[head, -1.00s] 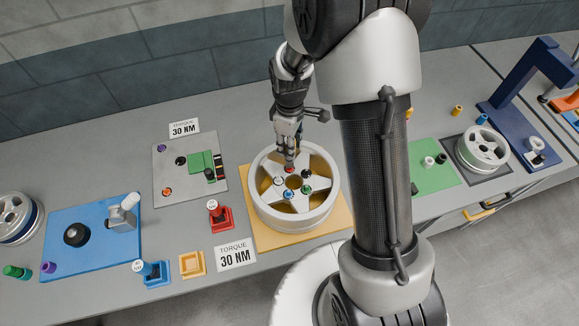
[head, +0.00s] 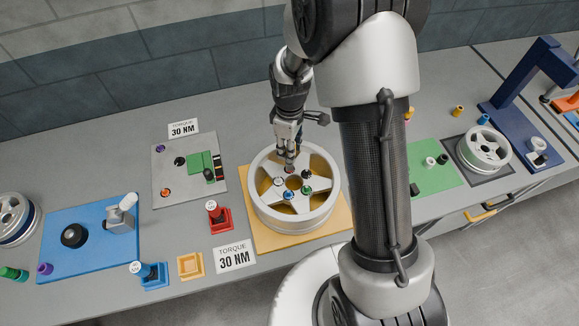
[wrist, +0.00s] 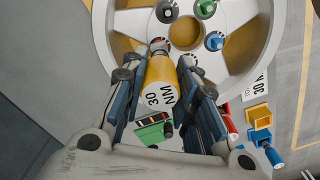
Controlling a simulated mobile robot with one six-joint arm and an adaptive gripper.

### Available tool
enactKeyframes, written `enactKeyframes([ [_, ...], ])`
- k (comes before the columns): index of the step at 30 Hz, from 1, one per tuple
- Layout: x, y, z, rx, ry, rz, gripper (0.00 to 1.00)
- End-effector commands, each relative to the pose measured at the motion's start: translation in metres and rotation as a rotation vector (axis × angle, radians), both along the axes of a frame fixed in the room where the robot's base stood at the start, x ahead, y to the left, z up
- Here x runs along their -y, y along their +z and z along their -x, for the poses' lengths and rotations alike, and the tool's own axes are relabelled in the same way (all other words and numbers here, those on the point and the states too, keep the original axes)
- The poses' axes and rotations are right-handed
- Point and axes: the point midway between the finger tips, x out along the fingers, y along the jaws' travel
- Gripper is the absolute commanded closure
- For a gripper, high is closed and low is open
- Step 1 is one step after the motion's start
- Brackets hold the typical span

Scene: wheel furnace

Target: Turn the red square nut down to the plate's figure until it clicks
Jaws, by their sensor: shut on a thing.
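The silver wheel (head: 262,207) lies face up on a yellow plate (head: 338,222). My gripper (head: 290,146) is above its far stud. In the wrist view my gripper (wrist: 163,88) is shut on an upright yellow torque tool (wrist: 160,82) marked 30 NM. The tool's far end meets a red part (wrist: 160,44) at the stud, most likely the red square nut. Most of it is hidden by the tool. A label plate (head: 235,257) reads TORQUE 30 NM.
Blue (head: 289,194), green (head: 306,190) and black (head: 307,174) nuts sit close by on the wheel. A red holder (head: 220,220), blue holder (head: 151,276) and yellow tray (head: 190,265) stand left of the wheel. A grey board (head: 165,185) lies farther back.

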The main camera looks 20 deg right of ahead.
Motion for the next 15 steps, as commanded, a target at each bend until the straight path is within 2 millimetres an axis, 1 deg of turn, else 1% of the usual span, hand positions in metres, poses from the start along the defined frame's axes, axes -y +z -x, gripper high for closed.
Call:
enactKeyframes([
  [7, 0.0000, -0.0058, -0.0001, 0.000, 0.000, 0.000, 1.00],
  [8, 0.0000, -0.0058, -0.0001, 0.000, 0.000, 0.000, 0.72],
  [15, 0.0000, -0.0049, -0.0001, 0.000, 0.000, 0.000, 0.56],
])
